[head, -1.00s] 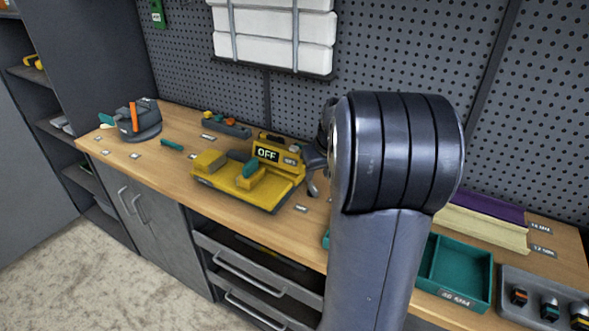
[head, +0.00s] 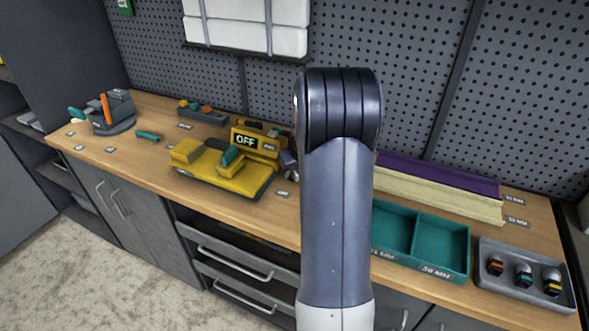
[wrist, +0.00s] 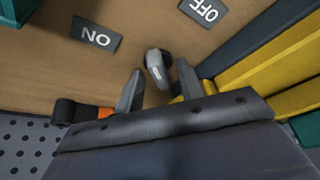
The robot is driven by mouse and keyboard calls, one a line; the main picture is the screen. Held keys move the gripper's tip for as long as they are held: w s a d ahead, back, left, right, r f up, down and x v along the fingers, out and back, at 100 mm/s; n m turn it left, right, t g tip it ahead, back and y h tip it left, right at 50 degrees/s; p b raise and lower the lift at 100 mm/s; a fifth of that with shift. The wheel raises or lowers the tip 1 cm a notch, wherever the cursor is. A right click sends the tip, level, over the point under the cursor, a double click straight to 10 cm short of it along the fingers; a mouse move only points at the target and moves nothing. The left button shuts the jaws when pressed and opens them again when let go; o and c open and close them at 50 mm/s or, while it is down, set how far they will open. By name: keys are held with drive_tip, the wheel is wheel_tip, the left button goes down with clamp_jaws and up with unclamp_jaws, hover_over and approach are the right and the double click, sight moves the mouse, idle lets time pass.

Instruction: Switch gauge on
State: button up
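The yellow gauge (head: 225,167) stands on the workbench left of my arm in the head view, and its display (head: 245,141) reads OFF. In the wrist view a small grey lever (wrist: 155,64) stands out from the bench beside yellow bodywork (wrist: 270,75). An ON label (wrist: 95,38) lies to its left and an OFF label (wrist: 203,11) to its upper right. My gripper (wrist: 160,72) is open, with one finger on each side of the lever. I cannot tell whether either finger touches it. In the head view my arm hides most of the gripper.
A teal two-part tray (head: 440,247) and a grey holder (head: 525,275) with several small pieces lie right of my arm. Purple and cream strips (head: 440,180) lie behind them. A grey device with an orange handle (head: 108,112) stands at the far left. The pegboard wall rises behind.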

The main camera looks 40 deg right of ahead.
drive_tip(key=shift+c, duration=0.2)
clamp_jaws()
drive_tip(key=shift+f+b, duration=0.15)
drive_tip(key=shift+b, duration=0.3)
drive_tip(key=shift+f+n+b, duration=0.1)
drive_tip(key=shift+n+b, duration=0.2)
drive_tip(key=shift+n, duration=0.1)
drive_tip(key=shift+d+n+y+b, duration=0.1)
drive_tip(key=shift+n+y+b, duration=0.4)
drive_tip(key=shift+n+b, duration=0.65)
drive_tip(key=shift+d+r+n+g+y+b, duration=0.15)
drive_tip(key=shift+n+y+b, duration=0.4)
drive_tip(key=shift+n, duration=0.65)
drive_tip(key=shift+a+r+n+g+y+b, duration=0.15)
drive_tip(key=shift+n+y+b, duration=0.2)
drive_tip(key=shift+n+b, duration=0.6)
drive_tip(key=shift+d+f+n, duration=0.1)
drive_tip(key=shift+n, duration=0.2)
